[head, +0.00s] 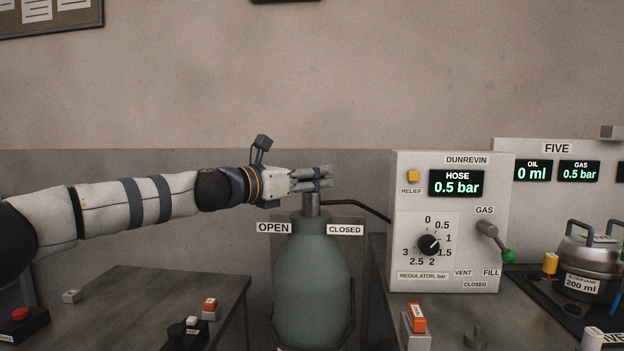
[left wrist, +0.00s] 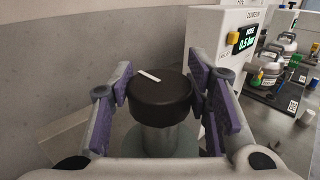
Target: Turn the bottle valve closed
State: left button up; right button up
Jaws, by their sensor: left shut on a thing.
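The green gas bottle (head: 312,270) stands upright, with an OPEN label (head: 273,228) on its left and a CLOSED label (head: 345,230) on its right. A grey valve neck (head: 312,205) rises from its top. My left gripper (head: 318,178) reaches in from the left at the valve's height and hides the knob there. In the left wrist view the black round valve knob (left wrist: 160,102), with a white mark on top, sits between my purple-padded fingers, which are shut on it. My right gripper is not in view.
Right of the bottle stands the DUNREVIN panel (head: 448,270). Its HOSE display (head: 457,184) reads 0.5 bar, and it carries a regulator dial (head: 429,244) and a green-tipped GAS lever (head: 497,243). A black hose (head: 365,208) runs from behind the valve to the panel.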

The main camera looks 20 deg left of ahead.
pick_arm(q)
jog(key=shift+m+h, duration=0.4)
jog(key=shift+h, duration=0.1)
jog(key=o, duration=1.2)
jog(key=v, duration=1.2)
jog(key=shift+r, duration=0.2)
